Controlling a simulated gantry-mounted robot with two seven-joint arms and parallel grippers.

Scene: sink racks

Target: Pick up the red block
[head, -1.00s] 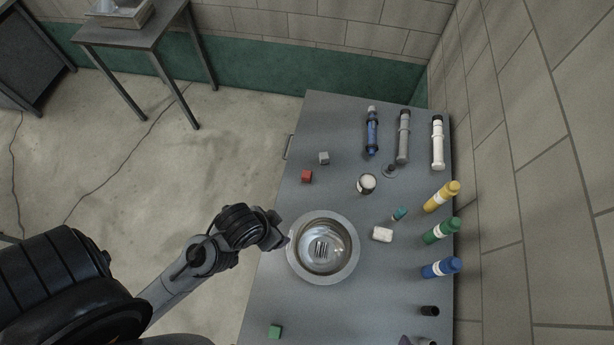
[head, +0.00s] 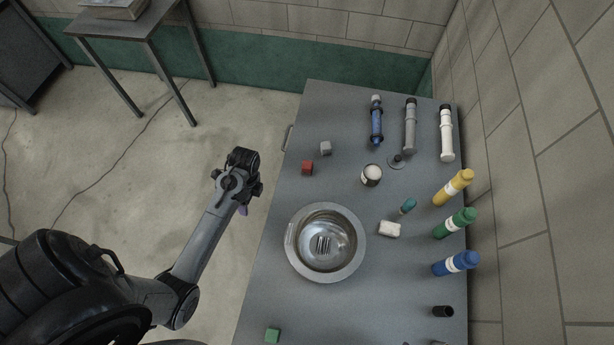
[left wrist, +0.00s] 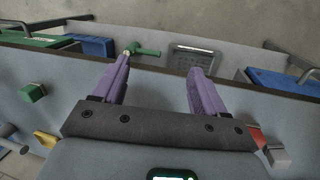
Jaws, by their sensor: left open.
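The red block (head: 307,168) sits on the grey counter, beside the grey block (head: 325,148) near the counter's left edge. My left gripper (head: 243,209) is left of the counter edge in the head view, below and left of the red block, apart from it. In the left wrist view its purple fingers (left wrist: 163,82) are spread with nothing between them. The red block also shows there (left wrist: 257,138), at right beside the gripper mount, partly hidden, next to the grey block (left wrist: 278,157). My right gripper is not seen.
A round steel sink (head: 289,256) is set in the counter below the blocks. A green block (head: 272,335) lies near the front.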

